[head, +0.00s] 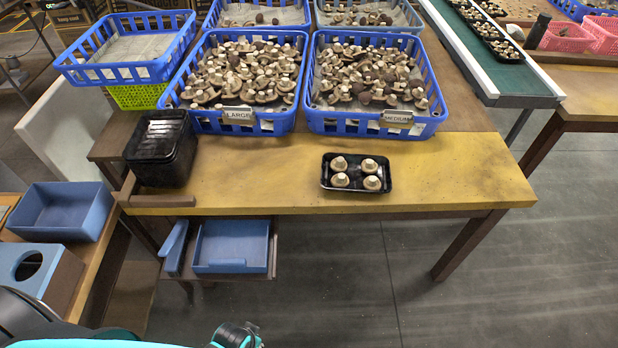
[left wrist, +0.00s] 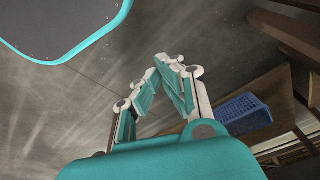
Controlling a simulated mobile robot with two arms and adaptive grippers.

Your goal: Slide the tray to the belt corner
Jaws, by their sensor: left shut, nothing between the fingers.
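A small black tray (head: 328,182) holding several pale-stemmed mushrooms sits on the yellow table (head: 450,170), right of the middle and near its front edge. My left gripper (left wrist: 168,66) shows in the left wrist view, shut and empty, over the grey floor and away from the tray. In the head view only part of my left arm shows at the bottom left. My right gripper is in neither view.
Blue crates of mushrooms labelled LARGE (head: 237,115) and MEDIUM (head: 397,118) stand behind the tray. A stack of empty black trays (head: 160,160) is at the table's left. Black trays of mushrooms (head: 507,50) are on the belt. The table right of the tray is clear.

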